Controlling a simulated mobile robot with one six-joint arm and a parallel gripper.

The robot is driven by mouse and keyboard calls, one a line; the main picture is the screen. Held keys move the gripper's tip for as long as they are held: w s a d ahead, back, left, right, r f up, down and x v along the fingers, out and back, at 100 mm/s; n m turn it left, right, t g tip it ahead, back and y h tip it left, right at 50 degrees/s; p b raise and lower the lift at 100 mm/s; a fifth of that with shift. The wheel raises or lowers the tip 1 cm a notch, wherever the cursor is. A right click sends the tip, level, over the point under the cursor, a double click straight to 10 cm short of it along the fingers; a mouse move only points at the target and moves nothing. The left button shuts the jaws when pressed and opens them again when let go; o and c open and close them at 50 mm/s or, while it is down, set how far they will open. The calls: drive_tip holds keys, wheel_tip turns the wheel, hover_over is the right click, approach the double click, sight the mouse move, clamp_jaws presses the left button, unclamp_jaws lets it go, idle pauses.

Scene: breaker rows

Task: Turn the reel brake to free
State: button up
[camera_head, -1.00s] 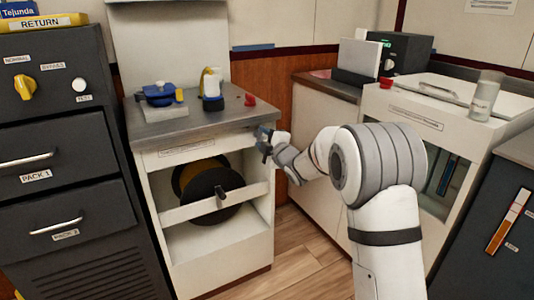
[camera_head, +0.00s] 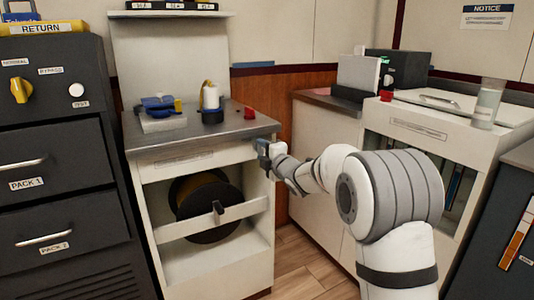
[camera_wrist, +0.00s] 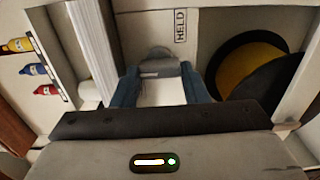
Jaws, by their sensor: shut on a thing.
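My gripper (camera_head: 264,153) is at the right front post of the pale reel cabinet (camera_head: 262,248). In the wrist view its two blue fingers (camera_wrist: 160,82) are shut around a grey and white handle (camera_wrist: 159,69), which appears to be the reel brake. A label reading HELD (camera_wrist: 181,25) is beside it on the pale panel. In the head view the gripper hides this handle. The reel (camera_head: 205,228), dark with a yellow core, sits inside the cabinet and also shows right of the fingers in the wrist view (camera_wrist: 243,77).
A pale crossbar (camera_head: 175,228) with a dark lever (camera_head: 217,210) spans the reel opening. A blue device (camera_head: 160,104), a spool (camera_head: 211,100) and a red knob (camera_head: 249,113) are on the cabinet top. A dark drawer cabinet (camera_head: 55,130) stands left. Open floor (camera_head: 300,265) lies right of the reel cabinet.

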drive_tip(key=o, duration=1)
drive_tip(key=shift+r, duration=0.1)
drive_tip(key=p+v, duration=0.1)
drive_tip(key=v, duration=0.6)
drive_tip(key=shift+s+d+p, duration=0.25)
drive_tip(key=shift+p, duration=0.05)
